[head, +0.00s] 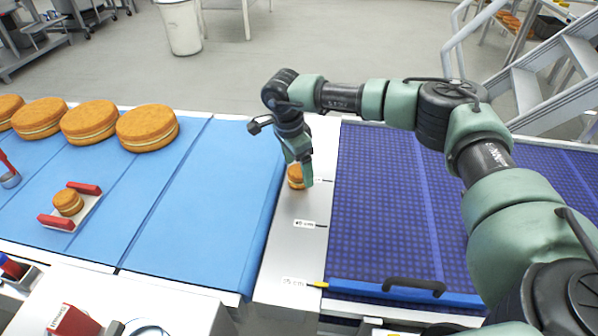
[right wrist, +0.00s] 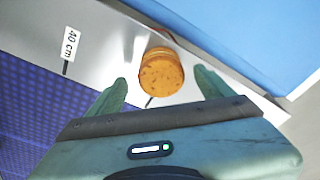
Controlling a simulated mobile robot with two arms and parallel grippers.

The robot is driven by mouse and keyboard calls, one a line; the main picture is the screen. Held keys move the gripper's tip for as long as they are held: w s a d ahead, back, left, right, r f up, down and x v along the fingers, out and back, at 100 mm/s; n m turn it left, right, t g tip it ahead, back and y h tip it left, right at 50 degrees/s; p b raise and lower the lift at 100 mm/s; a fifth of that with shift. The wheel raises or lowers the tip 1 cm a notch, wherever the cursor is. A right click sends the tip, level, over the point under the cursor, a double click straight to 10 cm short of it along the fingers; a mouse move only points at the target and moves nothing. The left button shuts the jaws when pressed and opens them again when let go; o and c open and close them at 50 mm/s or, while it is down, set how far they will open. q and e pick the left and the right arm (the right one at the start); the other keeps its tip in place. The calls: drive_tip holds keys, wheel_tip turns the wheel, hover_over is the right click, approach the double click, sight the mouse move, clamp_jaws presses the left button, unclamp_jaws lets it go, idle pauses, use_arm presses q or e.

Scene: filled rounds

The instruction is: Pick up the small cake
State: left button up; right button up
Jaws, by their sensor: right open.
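A small round layered cake (head: 295,177) sits on the grey metal strip between the blue belt and the dark blue grid belt. My right gripper (head: 302,172) is over it, pointing down, and partly hides it. In the right wrist view the cake (right wrist: 161,72) shows between and slightly beyond the two spread fingertips of the open right gripper (right wrist: 161,80), with gaps on both sides. Another small cake (head: 68,202) sits on a white holder with red ends (head: 85,188) on the blue belt at left. My left gripper is not in view.
Several large round cakes (head: 147,127) stand along the far left of the blue belt (head: 215,200). Centimetre labels (head: 304,224) mark the strip.

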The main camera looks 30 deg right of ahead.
sight(299, 170)
drive_tip(key=shift+w+d+f, duration=0.1)
drive_tip(key=shift+d+f, duration=0.05)
drive_tip(key=shift+f, duration=0.6)
drive_tip(key=shift+d+f, duration=0.1)
drive_tip(key=shift+f, duration=0.65)
drive_tip(key=c, duration=0.9)
drive_tip(key=shift+c, duration=0.2)
drive_tip(key=shift+r, duration=0.15)
